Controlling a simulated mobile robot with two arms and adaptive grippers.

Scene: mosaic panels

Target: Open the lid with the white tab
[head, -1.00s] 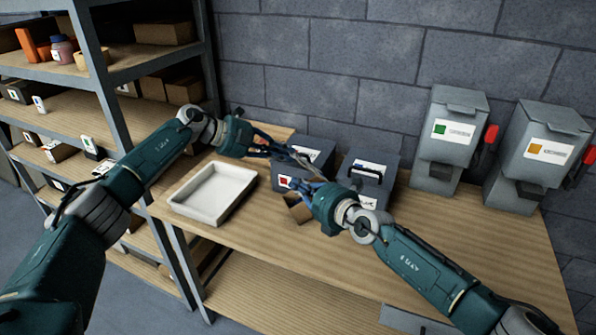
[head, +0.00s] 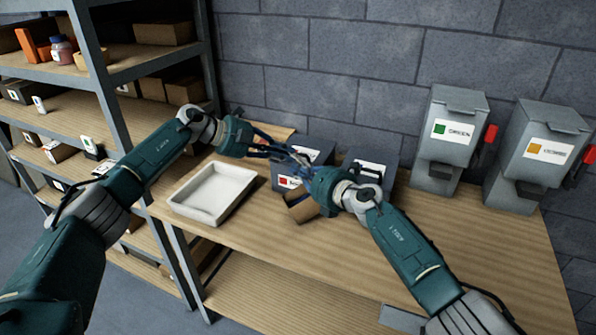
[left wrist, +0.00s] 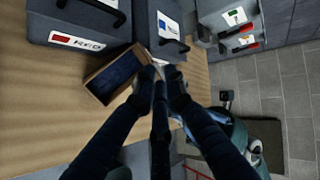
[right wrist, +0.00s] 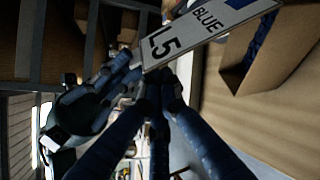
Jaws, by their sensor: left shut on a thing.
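A grey lidded bin with a red label (head: 284,182) and a second grey bin (head: 372,158) stand at the back of the table. Both show black lid handles in the left wrist view (left wrist: 105,5) (left wrist: 168,42). I cannot make out a white tab on either lid. My left gripper (head: 290,151) is shut on a white card reading "BLUE L5" (right wrist: 195,35), above the front of the red bin. My right gripper (right wrist: 165,80) has its fingertips at the card's edge; whether they grip it is unclear.
An open cardboard box (head: 301,207) sits before the red bin. An empty white tray (head: 213,192) is to the left. Grey dispensers (head: 448,145) (head: 541,160) with red levers stand at the right. A shelf rack (head: 95,60) borders the left.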

